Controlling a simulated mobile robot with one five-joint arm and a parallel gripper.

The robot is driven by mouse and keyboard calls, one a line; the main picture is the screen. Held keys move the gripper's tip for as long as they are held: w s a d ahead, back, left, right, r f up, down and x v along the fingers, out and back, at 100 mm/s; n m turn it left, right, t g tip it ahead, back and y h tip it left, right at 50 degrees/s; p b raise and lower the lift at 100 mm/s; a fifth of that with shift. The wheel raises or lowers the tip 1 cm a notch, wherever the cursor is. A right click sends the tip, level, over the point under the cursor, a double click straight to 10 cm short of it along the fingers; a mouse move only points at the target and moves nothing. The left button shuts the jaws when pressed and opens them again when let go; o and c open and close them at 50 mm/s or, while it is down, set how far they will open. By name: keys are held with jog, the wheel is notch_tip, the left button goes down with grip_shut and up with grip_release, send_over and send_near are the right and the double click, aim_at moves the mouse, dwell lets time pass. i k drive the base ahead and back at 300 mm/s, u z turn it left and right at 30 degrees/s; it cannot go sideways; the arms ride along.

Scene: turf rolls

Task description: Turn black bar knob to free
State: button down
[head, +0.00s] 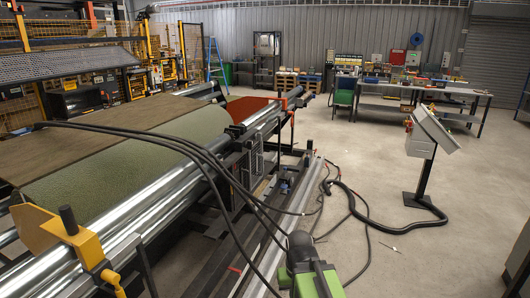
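I cannot make out a black bar knob in the head view. A grey control box (435,130) stands tilted on a dark pedestal at the right. Its broad top plate slopes down to the right, and a small red and yellow part (408,124) shows on its left side. No bar-shaped knob can be told apart there. My gripper's fingers are not visible. A green and black body with a grey rounded end (302,268) shows at the bottom edge; I cannot tell whether it is part of my arm.
A roller machine with a green turf sheet (135,160) fills the left. Black cables (215,165) arch over its side, and a black hose (368,216) lies on the floor by the pedestal. A workbench (425,88) stands at the back. Concrete floor right of the pedestal is clear.

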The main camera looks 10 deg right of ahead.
aim_at(248, 144)
jog(key=z, duration=0.15)
jog(key=k, duration=0.3)
jog(key=u, duration=0.3)
jog(key=i, duration=0.75)
jog(key=z, duration=0.05)
jog(key=k, duration=0.55)
jog(key=z, duration=0.45)
jog(key=i, duration=1.7)
jog(key=u, duration=0.6)
